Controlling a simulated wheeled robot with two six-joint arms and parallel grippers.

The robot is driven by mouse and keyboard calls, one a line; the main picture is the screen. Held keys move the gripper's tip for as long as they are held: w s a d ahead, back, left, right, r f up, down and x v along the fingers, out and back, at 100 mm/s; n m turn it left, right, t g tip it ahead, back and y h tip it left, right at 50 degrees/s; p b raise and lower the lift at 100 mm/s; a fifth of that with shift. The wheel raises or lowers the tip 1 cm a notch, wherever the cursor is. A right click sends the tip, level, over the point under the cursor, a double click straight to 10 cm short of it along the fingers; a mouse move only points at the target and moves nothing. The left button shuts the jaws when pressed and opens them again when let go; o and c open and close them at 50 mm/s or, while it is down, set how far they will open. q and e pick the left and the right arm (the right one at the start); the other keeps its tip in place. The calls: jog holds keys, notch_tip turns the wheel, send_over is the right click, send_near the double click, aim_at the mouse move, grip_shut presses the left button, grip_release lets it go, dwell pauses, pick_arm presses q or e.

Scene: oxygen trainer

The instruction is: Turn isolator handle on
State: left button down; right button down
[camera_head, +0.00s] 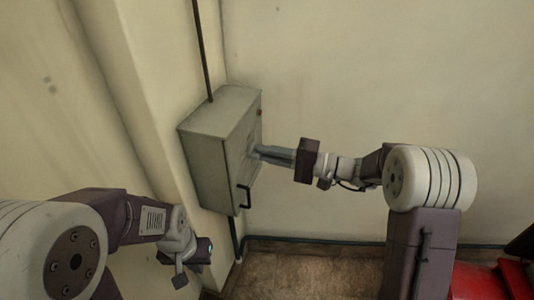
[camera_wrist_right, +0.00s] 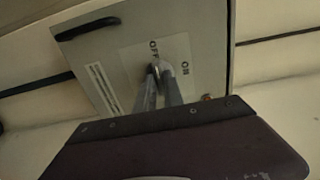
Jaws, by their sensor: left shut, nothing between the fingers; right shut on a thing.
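The isolator is a grey metal box (camera_head: 222,150) on the wall, in the middle of the head view. In the right wrist view its front has a pale plate (camera_wrist_right: 135,60) marked OFF and ON. My right gripper (camera_head: 262,152) reaches the box front from the right. In the right wrist view its fingertips (camera_wrist_right: 158,70) are shut on the isolator handle at the plate, beside the OFF and ON marks. The fingers mostly hide the handle, so its exact angle is unclear. My left gripper (camera_head: 198,258) is low at the left, shut and empty, away from the box.
A black pull handle (camera_head: 244,196) is low on the box front and also shows in the right wrist view (camera_wrist_right: 88,29). A dark conduit (camera_head: 202,50) runs up from the box. Bare wall lies to the right. Something red (camera_head: 475,282) is at bottom right.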

jog(key=shift+m+p, duration=8.05)
jog(key=shift+m, duration=0.95)
jog(key=c, duration=1.4)
grip_release()
jog(key=shift+c, duration=0.2)
